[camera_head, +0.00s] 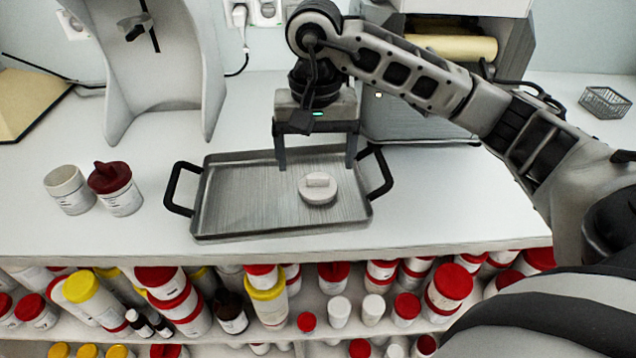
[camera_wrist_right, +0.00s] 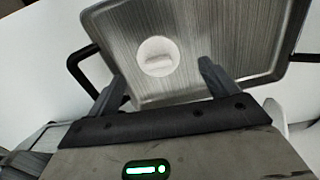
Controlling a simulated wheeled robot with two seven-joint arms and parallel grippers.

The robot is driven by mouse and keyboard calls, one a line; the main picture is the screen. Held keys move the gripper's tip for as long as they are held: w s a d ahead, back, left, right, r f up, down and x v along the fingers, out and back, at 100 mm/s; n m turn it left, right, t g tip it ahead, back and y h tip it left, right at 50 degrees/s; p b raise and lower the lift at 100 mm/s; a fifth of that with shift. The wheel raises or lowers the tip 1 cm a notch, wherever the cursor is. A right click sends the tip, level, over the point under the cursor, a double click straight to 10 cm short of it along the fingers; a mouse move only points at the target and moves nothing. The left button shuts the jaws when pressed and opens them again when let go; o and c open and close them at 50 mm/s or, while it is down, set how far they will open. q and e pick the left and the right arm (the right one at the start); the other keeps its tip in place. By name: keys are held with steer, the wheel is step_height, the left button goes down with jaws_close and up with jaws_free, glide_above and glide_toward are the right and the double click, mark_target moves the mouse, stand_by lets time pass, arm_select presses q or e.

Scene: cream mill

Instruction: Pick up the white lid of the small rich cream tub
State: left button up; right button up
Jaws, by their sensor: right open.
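The white lid (camera_head: 317,187) is round with a raised bar handle and lies on the metal tray (camera_head: 240,205), right of the tray's middle. It also shows in the right wrist view (camera_wrist_right: 157,67), beyond the fingertips and between their lines. My right gripper (camera_head: 318,167) is open and empty, with its fingers pointing down above the back part of the tray, behind the lid and apart from it. An open white tub (camera_head: 68,188) stands left of the tray, beside a tub with a dark red lid (camera_head: 121,190). My left gripper is not in view.
The tray has black handles (camera_head: 183,190) at both sides. A tall grey machine stand (camera_head: 150,70) stands at the back left. A wire basket (camera_head: 604,102) is at the far right. Shelves with several tubs and bottles lie below the counter edge.

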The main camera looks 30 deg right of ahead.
mark_target(318, 176)
steer(key=f, duration=0.3)
steer(key=f+p, duration=0.1)
steer(key=f, duration=0.1)
steer(key=shift+d+f, duration=0.1)
steer(key=shift+d, duration=0.15)
steer(key=c, duration=1)
